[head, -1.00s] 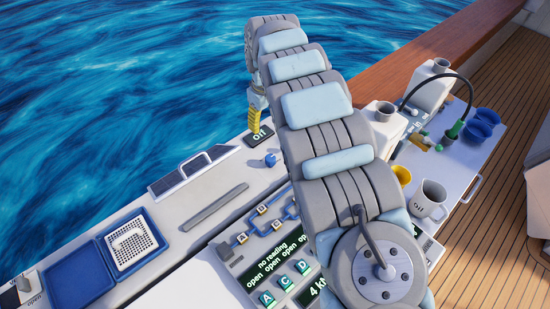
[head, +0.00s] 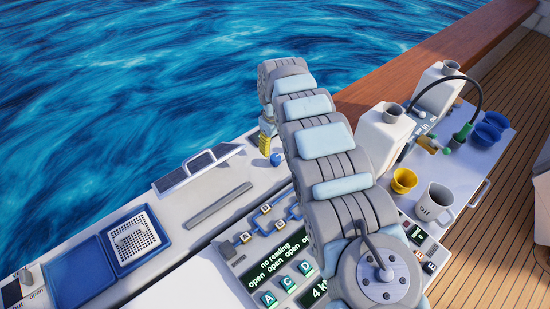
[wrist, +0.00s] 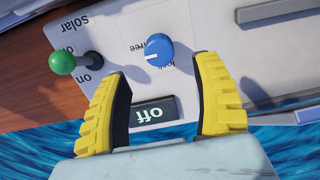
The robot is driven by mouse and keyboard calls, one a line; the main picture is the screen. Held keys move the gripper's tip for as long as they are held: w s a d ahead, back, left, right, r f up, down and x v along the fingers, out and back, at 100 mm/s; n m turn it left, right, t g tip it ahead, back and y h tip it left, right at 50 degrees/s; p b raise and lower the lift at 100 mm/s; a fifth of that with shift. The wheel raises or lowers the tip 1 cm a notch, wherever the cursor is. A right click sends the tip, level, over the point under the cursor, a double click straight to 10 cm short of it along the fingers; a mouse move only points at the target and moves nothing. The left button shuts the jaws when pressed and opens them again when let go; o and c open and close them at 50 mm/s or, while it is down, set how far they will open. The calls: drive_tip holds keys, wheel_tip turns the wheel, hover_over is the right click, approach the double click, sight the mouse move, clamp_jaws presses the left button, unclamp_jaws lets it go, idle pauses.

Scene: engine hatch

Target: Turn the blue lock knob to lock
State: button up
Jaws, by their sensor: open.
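The blue lock knob (wrist: 159,50) sits on a pale panel in the wrist view, just beyond the space between my fingertips. A white mark on it points left, toward the word "free"; the word "lock" is partly covered on its right. In the head view the knob (head: 277,159) stands just right of my gripper (head: 266,143). My gripper (wrist: 164,70) is open, with its yellow fingers spread on either side below the knob in the wrist view. No contact with the knob shows.
A green-tipped lever (wrist: 63,63) by the "solar" label stands close to the left finger. An "off" display (wrist: 153,112) lies between the fingers. A grey handle (wrist: 285,10) is at upper right. White canisters (head: 382,138) and mugs stand right of my arm.

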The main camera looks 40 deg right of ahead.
sight(275, 156)
drive_tip(key=shift+f+b, duration=0.5)
drive_tip(key=shift+f, duration=2.9)
drive_tip(key=shift+c, duration=0.3)
clamp_jaws()
